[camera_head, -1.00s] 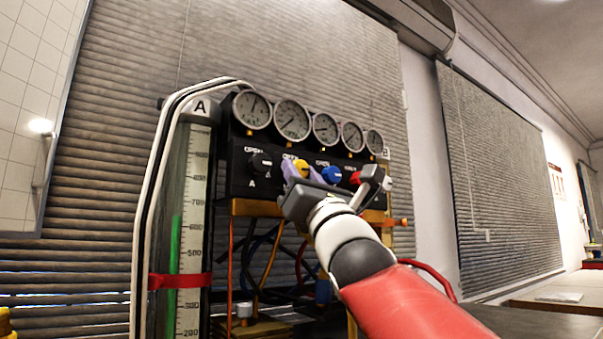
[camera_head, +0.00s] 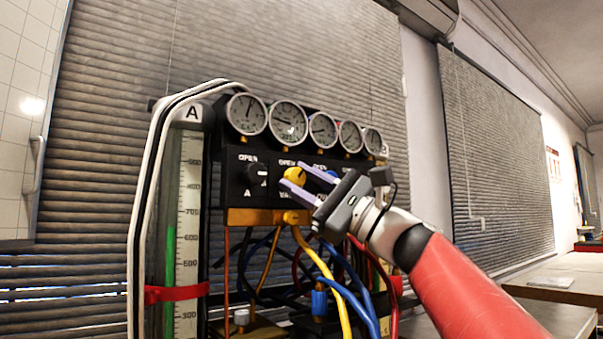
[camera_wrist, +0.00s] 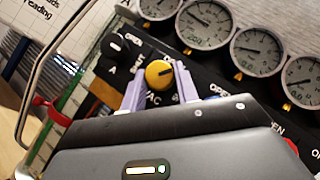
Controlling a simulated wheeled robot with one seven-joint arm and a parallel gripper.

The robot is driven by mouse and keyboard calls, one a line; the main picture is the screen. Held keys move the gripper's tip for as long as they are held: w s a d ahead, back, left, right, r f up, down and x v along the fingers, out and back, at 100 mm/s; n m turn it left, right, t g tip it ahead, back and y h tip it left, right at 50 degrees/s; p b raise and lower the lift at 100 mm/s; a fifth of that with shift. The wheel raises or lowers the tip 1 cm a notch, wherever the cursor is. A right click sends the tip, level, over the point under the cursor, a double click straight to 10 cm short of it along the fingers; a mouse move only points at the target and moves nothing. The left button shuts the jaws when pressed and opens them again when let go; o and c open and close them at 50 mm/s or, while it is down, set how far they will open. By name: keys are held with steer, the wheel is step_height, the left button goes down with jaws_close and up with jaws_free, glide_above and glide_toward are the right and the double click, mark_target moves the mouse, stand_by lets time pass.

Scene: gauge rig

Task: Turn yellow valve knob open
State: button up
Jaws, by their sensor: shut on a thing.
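The yellow valve knob (camera_head: 294,175) sits on the black panel (camera_head: 236,192), second from the left, under the row of gauges. In the wrist view the yellow knob (camera_wrist: 159,73) shows a dark pointer mark tilted toward the upper right. My gripper (camera_head: 293,182) reaches in from the lower right with its two pale purple fingers on either side of the knob. In the wrist view my gripper (camera_wrist: 159,82) has one finger left and one right of the knob, shut on it. The black body of my gripper hides the lower panel there.
A black knob (camera_head: 257,174) marked A is left of the yellow one. A blue knob (camera_head: 331,178) is to its right, partly behind my fingers. Several round gauges (camera_head: 289,121) stand above. Coloured hoses (camera_head: 326,272) hang below. A tall graduated tube (camera_head: 188,225) stands at left.

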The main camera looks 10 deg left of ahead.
steer(key=n+g+h, duration=0.1)
steer(key=n, duration=0.1)
steer(key=n+g+h, duration=0.1)
steer(key=n+g, duration=0.1)
steer(key=shift+w+d+r+n, duration=0.1)
steer(key=shift+n, duration=0.2)
steer(key=shift+r+n+h, duration=0.1)
steer(key=shift+n+h, duration=0.3)
steer(key=o, duration=1)
steer(key=shift+c, duration=0.2)
steer(key=b+v, duration=0.1)
steer(key=v, duration=0.6)
steer(key=shift+d+b, duration=0.35)
steer(key=shift+b, duration=0.05)
